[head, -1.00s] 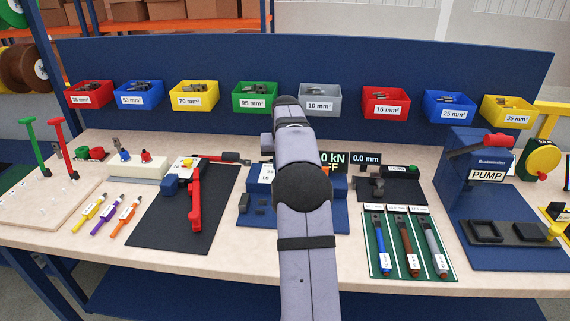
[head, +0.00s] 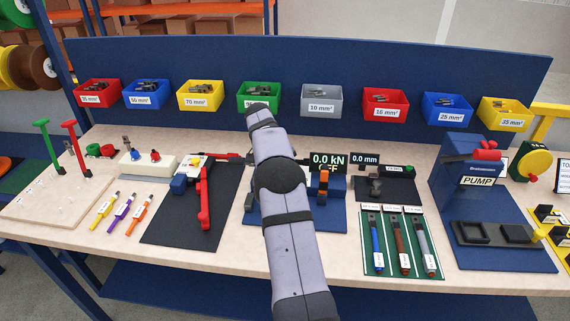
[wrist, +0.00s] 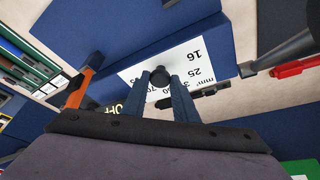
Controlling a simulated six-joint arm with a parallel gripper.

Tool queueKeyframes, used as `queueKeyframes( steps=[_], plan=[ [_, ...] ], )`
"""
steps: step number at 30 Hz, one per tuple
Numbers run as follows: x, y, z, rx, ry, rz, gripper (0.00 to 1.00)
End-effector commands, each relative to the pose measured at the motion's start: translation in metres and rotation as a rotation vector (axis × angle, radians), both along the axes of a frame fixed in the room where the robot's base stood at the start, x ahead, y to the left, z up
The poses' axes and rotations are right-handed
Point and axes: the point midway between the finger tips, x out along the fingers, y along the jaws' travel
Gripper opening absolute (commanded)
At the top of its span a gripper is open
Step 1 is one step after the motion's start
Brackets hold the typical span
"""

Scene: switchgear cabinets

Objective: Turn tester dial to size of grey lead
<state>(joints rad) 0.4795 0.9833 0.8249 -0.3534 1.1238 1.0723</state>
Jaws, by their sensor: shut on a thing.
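The tester (head: 332,218) is a blue unit at the middle of the bench, partly behind my arm. Its display (head: 328,163) reads 0.0 kN and OFF. In the wrist view its white dial label (wrist: 197,62) shows mm², 16 and 25; other sizes are partly covered. The dark dial knob (wrist: 160,75) stands on this label. My gripper (wrist: 166,88) is shut on the knob. Where the dial points cannot be told. In the head view my arm hides gripper and dial. The grey lead (head: 424,248) lies rightmost in the green tray; its tag is too small to read.
A blue lead (head: 377,246) and a brown lead (head: 400,246) lie beside the grey one. An orange clamp (head: 323,185) rises on the tester, right of my arm. A red-handled tool (head: 204,200) lies on the left mat. The pump (head: 480,180) stands at right.

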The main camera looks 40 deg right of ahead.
Motion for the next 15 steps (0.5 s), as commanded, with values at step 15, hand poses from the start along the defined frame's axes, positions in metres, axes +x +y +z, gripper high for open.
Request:
queueKeyframes(
  steps=[15],
  plan=[
    [0.0018, -0.0008, 0.0023, -0.003, -0.006, -0.053, 0.04]
  ],
)
